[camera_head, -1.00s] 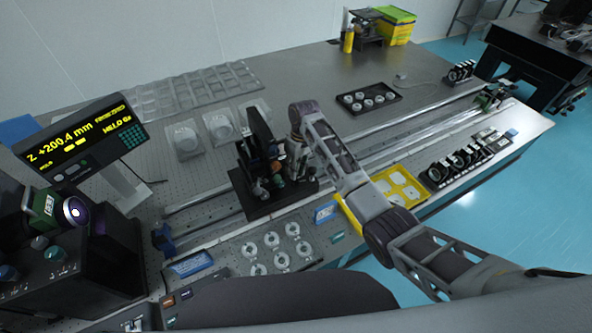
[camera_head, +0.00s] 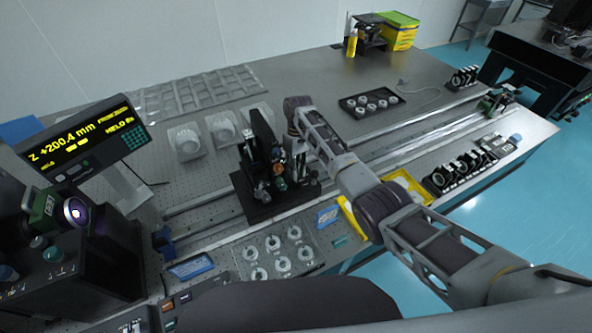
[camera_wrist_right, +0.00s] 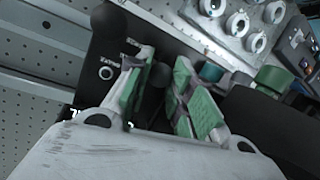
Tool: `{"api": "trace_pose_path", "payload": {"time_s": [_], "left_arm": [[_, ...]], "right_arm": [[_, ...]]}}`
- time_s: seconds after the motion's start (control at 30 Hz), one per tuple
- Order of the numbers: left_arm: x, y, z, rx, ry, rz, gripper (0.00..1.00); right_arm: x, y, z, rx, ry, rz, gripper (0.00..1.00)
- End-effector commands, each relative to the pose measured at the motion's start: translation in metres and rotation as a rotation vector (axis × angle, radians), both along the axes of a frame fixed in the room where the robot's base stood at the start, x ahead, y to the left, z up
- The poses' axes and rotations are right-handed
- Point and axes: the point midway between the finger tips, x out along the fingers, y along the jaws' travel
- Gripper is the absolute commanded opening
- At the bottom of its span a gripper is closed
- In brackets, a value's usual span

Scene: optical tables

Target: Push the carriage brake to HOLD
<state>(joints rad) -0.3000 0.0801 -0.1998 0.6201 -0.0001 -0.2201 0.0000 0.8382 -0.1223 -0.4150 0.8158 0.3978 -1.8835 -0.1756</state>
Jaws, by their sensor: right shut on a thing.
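The carriage (camera_head: 252,204) is a black base plate with dark upright optics, sitting on the rails in the head view. My right gripper (camera_head: 297,160) reaches down at its right side. In the right wrist view, the green-padded fingers (camera_wrist_right: 160,95) are closed around a dark rounded part (camera_wrist_right: 160,74), probably the brake's knob or lever. Its lower part is hidden between the fingers. The black carriage plate (camera_wrist_right: 103,45) beside them has small white labels and a ring mark, too small to read. My left gripper is not in view.
A display (camera_head: 85,138) at left reads Z +200.4 mm. Ring-shaped parts (camera_head: 273,243) lie on a panel in front of the carriage. Pale round-topped blocks (camera_head: 187,141) stand behind. A yellow tray (camera_head: 410,179) and lens mounts (camera_head: 462,168) are at right. The rails (camera_head: 400,135) run clear rightward.

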Motion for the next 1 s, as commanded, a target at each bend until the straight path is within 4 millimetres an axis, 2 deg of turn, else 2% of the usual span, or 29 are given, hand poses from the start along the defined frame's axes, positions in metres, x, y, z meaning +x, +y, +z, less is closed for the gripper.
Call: {"api": "trace_pose_path", "payload": {"time_s": [0.47,0.5,0.63,1.0], "left_arm": [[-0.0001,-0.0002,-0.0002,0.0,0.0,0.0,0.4],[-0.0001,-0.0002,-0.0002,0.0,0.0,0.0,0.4],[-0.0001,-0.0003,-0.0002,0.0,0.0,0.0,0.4],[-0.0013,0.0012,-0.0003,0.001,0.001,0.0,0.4]], "right_arm": [[0.0014,0.0004,0.0014,-0.001,-0.001,0.0,0.0],[0.0015,0.0005,0.0014,-0.001,-0.001,0.0,0.28],[0.0011,0.0004,0.0009,-0.001,0.001,0.0,0.44],[0.0002,0.0008,0.0007,0.0,0.004,0.001,0.45]]}}
